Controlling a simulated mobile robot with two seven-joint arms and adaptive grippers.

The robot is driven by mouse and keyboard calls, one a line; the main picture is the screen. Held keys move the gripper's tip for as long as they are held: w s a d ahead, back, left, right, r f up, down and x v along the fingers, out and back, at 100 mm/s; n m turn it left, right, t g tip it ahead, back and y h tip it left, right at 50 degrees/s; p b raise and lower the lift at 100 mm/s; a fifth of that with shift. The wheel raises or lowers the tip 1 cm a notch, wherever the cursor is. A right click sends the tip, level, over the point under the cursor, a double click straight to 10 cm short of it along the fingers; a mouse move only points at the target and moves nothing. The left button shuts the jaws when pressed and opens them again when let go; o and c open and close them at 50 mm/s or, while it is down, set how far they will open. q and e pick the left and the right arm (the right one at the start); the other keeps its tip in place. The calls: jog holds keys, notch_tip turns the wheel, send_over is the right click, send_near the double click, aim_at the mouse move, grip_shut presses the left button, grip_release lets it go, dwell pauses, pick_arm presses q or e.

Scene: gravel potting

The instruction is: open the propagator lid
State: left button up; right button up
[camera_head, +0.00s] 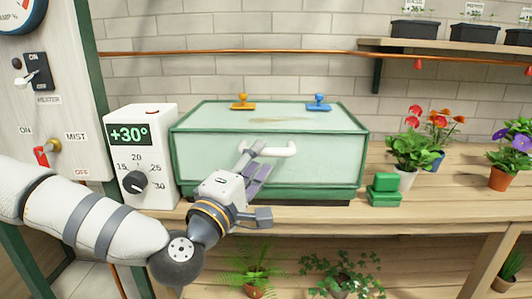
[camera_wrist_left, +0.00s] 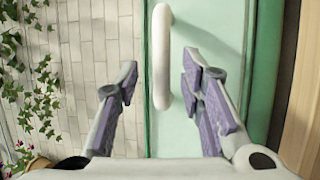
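The propagator (camera_head: 240,172) is a pale green box with a dark green frame on the bench. Its lid (camera_head: 205,122) is down. A white bar handle (camera_head: 285,150) sticks out from its front and shows in the left wrist view (camera_wrist_left: 162,75). My left gripper (camera_head: 254,161) is open in front of the box, covering the handle's left part in the head view. In the left wrist view the handle stands between the spread fingers (camera_wrist_left: 160,78), nearer the right one. I see no clear contact. My right gripper is not in view.
A control box (camera_head: 140,160) reading +30° stands left of the propagator. An orange knob (camera_head: 243,102) and a blue knob (camera_head: 319,102) sit on top. Green blocks (camera_head: 385,190) and potted flowers (camera_head: 412,150) stand to the right. Plants sit on the lower shelf.

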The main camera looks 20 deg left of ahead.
aim_at(263, 155)
pick_arm(q)
jog(key=x, duration=0.3)
jog(key=shift+w, duration=0.4)
grip_shut()
